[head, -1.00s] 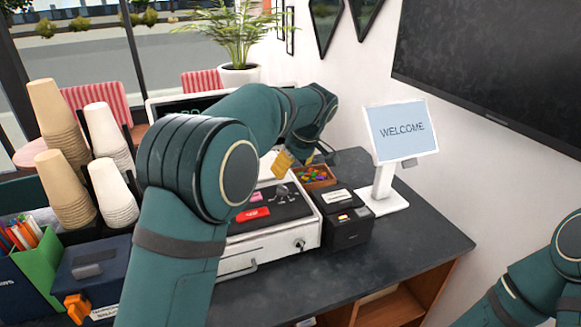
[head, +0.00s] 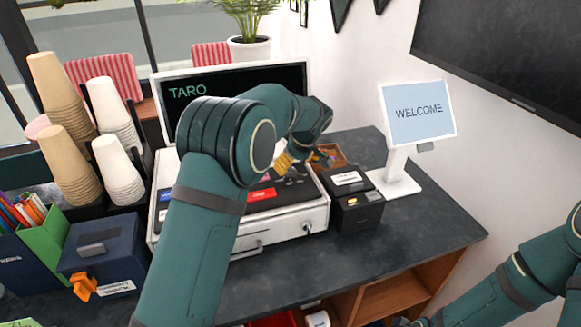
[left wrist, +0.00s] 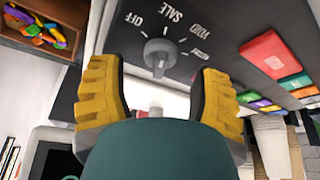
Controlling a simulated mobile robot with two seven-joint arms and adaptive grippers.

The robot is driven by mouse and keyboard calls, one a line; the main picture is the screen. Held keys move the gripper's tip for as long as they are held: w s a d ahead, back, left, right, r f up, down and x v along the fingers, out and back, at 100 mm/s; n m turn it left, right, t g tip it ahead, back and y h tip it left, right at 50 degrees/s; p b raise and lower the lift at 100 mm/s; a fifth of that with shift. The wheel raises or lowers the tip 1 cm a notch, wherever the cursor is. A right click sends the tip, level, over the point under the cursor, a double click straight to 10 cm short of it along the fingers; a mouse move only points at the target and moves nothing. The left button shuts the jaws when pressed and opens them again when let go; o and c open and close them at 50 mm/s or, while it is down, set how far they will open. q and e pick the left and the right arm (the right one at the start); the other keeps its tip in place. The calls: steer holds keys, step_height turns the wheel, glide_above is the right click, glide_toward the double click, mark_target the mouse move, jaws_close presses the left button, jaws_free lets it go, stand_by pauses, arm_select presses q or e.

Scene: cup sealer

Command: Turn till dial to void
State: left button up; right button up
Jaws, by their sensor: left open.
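The till dial (left wrist: 158,52) is a grey round knob with a raised grip on the dark till panel. Printed around it in the left wrist view are OFF, SALE, VOID (left wrist: 187,28) and a small key-like symbol. I cannot tell surely which mark it points at. My left gripper (left wrist: 159,70) is open, its yellow fingers either side of the dial in this view, with gaps and no clear contact. In the head view the left gripper (head: 284,162) is over the till (head: 285,220), and my arm hides part of the panel.
A red key (left wrist: 274,55) and other coloured keys lie beside the dial. A wooden box of colourful pieces (head: 327,157), a black printer (head: 353,200) and a WELCOME screen (head: 419,112) stand right of the till. Cup stacks (head: 70,110) stand left. The front right counter is clear.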

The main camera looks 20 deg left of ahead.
arm_select(q)
steer(key=shift+x, duration=1.2)
jaws_close()
